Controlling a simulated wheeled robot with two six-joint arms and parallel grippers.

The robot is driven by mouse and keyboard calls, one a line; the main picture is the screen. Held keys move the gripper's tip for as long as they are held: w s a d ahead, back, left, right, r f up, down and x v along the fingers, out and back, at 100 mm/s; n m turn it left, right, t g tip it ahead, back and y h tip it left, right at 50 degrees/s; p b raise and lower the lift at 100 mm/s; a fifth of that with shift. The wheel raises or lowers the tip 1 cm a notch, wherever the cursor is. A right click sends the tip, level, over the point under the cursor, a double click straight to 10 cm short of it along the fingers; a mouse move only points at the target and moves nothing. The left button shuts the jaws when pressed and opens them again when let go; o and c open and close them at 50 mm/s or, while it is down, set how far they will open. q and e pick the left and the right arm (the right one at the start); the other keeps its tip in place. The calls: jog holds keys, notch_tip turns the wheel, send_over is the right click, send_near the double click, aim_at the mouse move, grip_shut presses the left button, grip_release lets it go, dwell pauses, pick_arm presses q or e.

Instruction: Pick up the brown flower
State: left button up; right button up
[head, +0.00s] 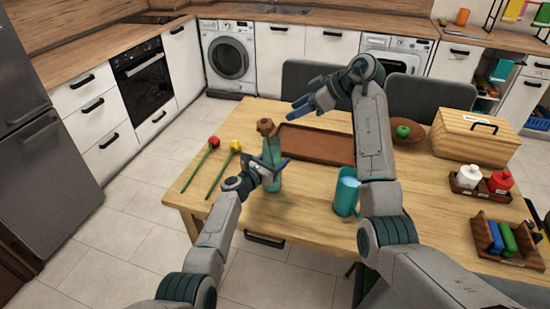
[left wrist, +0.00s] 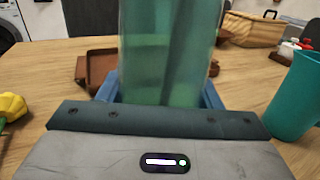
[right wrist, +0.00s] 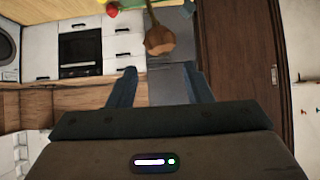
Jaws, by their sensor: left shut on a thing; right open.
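The brown flower (head: 266,127) stands in a tall green glass vase (head: 273,150), its brown head above the rim. My left gripper (head: 271,173) is shut on the vase, which looks nearly upright at the table's left part. The vase fills the middle of the left wrist view (left wrist: 170,50). My right gripper (head: 300,106) is open and empty, to the right of and a little above the flower head. In the right wrist view the brown flower head (right wrist: 160,40) shows beyond the gap between the open fingers (right wrist: 159,72). The stem is mostly hidden.
A red flower (head: 213,142) and a yellow flower (head: 235,146) lie on the table (head: 300,215), left of the vase. A brown tray (head: 320,146) lies behind it. A teal pitcher (head: 345,195) stands to the right, near my right forearm. A wooden bread box (head: 475,140) is farther right.

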jog(key=shift+o, duration=0.5)
jog(key=shift+a+f, duration=0.15)
jog(key=shift+f, duration=0.05)
jog(key=a+f+t, duration=0.1)
jog(key=f+t+y, duration=0.1)
jog(key=f, duration=0.1)
jog(key=s+a+f+t+y, duration=0.1)
jog(key=shift+s+a+f, duration=0.1)
jog(key=shift+a+f, duration=0.2)
jog(key=shift+f, duration=0.1)
jog(key=m+t, duration=0.4)
jog(key=t, duration=0.3)
send_near(267, 133)
notch_tip(267, 133, down, 2)
jog(key=w, duration=0.2)
jog(key=x, duration=1.1)
jog(key=shift+w+d, duration=0.15)
jog(key=shift+d, duration=0.1)
grip_shut()
